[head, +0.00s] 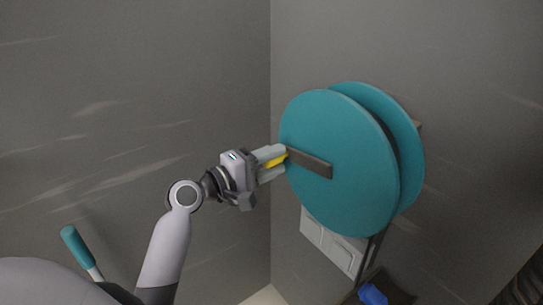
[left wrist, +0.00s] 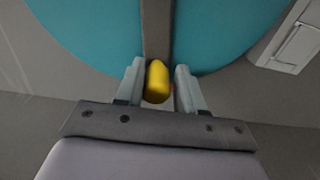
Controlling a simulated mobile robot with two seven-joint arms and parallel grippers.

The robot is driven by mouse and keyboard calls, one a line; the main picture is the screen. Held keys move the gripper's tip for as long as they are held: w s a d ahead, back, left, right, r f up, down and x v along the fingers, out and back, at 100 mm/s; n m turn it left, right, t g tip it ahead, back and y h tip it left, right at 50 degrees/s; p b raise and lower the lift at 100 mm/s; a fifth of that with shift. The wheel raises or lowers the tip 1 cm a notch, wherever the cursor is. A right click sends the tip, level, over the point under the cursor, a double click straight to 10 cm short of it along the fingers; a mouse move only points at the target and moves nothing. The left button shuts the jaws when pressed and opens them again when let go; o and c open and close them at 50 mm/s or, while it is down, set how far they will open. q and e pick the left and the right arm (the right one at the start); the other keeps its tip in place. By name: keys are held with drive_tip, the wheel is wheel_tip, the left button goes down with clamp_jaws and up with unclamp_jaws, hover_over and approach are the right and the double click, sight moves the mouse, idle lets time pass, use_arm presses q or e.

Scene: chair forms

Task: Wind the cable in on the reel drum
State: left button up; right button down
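The teal reel drum (head: 335,190) is mounted on the wall, with two round discs and a narrow gap between them. A dark crank arm (head: 312,164) lies across its front face. A yellow crank knob (head: 276,161) sticks out from the crank's left end. My left gripper (head: 272,163) has its fingers on both sides of this knob and appears shut on it. The left wrist view shows the yellow knob (left wrist: 158,80) between the two fingers, with the crank arm behind it. My right gripper is not in view. I cannot make out any cable on the drum.
A pale wall box (head: 331,243) sits below the drum. A blue object (head: 372,294) shows at the bottom edge, lower right. A teal-topped handle (head: 75,245) stands at lower left. The grey walls meet in a corner left of the drum.

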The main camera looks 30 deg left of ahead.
use_arm(q)
drive_tip(key=shift+f, duration=0.35)
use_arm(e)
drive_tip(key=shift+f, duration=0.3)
